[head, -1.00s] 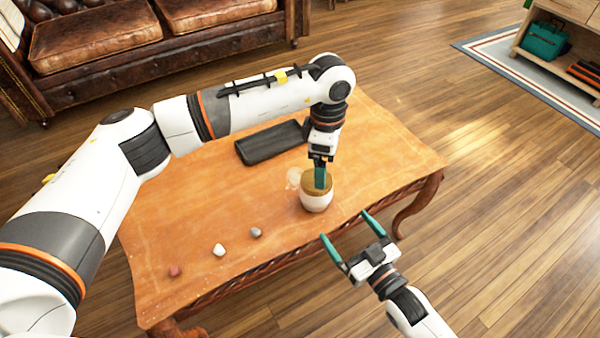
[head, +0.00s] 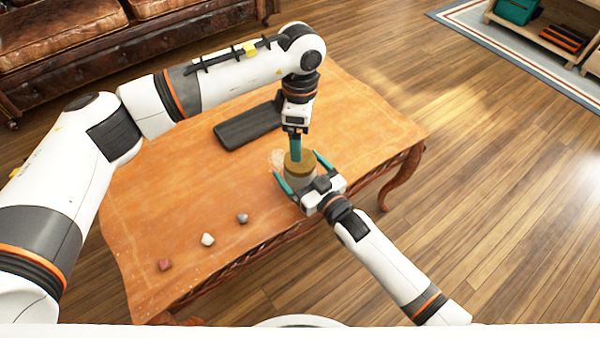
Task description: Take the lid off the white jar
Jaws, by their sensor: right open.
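The white jar (head: 301,181) stands upright on the wooden table, partly hidden by my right gripper. Its brown wooden lid (head: 299,164) sits on top of it. My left gripper (head: 295,156) points down from above at the lid; its teal fingers look close together there, and I cannot tell if they grip it. My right gripper (head: 299,173) is open, with one teal finger on each side of the jar. I cannot tell whether its fingers touch the jar.
A black flat case (head: 248,126) lies behind the jar on the table (head: 180,210). Several small stones, one reddish (head: 164,265), one white (head: 208,239) and one grey (head: 242,218), lie at the front left. A brown leather sofa (head: 60,60) stands behind. The table's right side is clear.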

